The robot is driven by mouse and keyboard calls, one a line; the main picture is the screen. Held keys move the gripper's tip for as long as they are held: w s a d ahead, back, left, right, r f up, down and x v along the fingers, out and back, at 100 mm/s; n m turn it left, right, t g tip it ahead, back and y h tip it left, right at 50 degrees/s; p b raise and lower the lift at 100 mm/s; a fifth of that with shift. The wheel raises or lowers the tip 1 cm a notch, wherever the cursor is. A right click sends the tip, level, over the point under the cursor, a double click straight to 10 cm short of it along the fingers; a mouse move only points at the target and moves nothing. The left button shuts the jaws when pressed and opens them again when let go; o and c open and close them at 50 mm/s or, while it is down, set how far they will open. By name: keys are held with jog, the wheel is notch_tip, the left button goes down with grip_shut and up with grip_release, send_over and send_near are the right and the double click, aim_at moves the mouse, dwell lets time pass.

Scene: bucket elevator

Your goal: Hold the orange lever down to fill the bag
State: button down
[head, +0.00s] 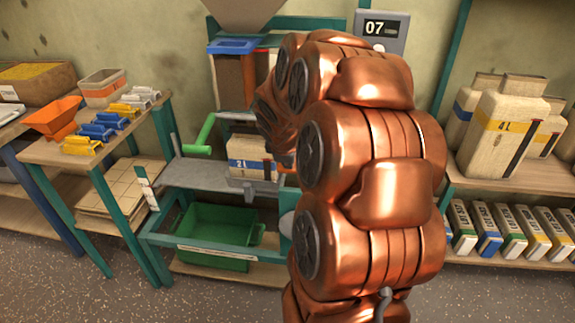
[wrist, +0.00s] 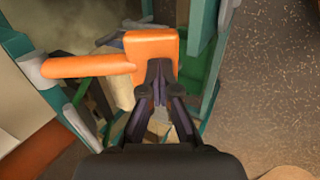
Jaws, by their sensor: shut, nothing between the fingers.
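The orange lever (wrist: 88,66) shows in the wrist view as a bar running left from a broad orange block (wrist: 152,48). My gripper (wrist: 158,72) is shut and empty, its fingertips overlapping the lower edge of that block; I cannot tell whether they touch it. In the head view my copper arm hides my gripper and most of the lever; a small orange patch (head: 287,160) shows beside the arm. A pale bag marked 2L (head: 250,160) with a blue band stands upright on the grey shelf of the teal frame, partly behind my arm.
A green handle (head: 200,138) sticks out left of the bag. A green bin (head: 218,232) stands below. A display reading 07 (head: 382,28) is behind my arm.

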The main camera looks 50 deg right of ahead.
jog(key=shift+w+d+f+b, duration=0.1)
jog(key=shift+f+b, duration=0.2)
jog(key=shift+f, duration=0.55)
dwell(1.1)
jog(key=p+v, duration=0.1)
jog(key=v, duration=1.3)
jog(key=shift+s+a+p, duration=0.3)
jog(key=shift+a, duration=0.15)
dwell(0.6)
